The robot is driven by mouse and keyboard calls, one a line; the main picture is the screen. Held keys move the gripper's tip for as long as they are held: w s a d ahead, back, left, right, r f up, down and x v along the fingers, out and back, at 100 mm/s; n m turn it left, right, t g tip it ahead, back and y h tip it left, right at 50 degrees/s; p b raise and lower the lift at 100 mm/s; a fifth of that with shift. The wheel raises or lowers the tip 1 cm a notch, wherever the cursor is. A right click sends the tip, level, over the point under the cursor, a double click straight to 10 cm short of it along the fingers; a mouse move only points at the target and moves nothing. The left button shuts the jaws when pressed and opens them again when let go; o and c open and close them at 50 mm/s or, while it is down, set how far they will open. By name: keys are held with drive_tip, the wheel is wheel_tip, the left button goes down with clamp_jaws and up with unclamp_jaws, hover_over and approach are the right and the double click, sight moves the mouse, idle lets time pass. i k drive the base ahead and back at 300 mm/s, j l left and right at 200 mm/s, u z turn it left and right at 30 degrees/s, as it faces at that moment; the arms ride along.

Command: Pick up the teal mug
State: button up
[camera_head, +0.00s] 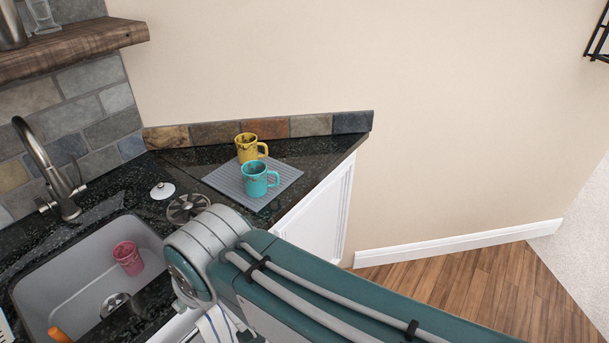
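The teal mug (255,180) stands upright on a grey ribbed mat (224,180) on the dark counter. Its handle points right. A yellow mug (247,148) stands just behind it on the same mat, its handle also to the right. My arm crosses the lower right of the view, and its bend is in front of the counter's near edge, below and left of the teal mug. My gripper is not visible in this view.
A sink (76,283) at lower left holds a pink mug (128,258). A faucet (48,170) rises behind it. A white lid-like object (162,190) and a metal strainer (187,207) lie between sink and mat. A wooden shelf (75,47) overhangs upper left. Wooden floor (480,290) is open at right.

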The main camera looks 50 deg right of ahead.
sight(254, 173)
drive_tip(key=l+z, duration=0.15)
drive_tip(key=z, duration=0.35)
drive_tip(key=k+l+z, duration=0.1)
drive_tip(key=z, duration=0.4)
drive_tip(key=i+l+u, duration=0.2)
drive_tip(key=l+u, duration=0.2)
drive_tip(key=l, duration=0.25)
drive_tip(key=i, duration=0.05)
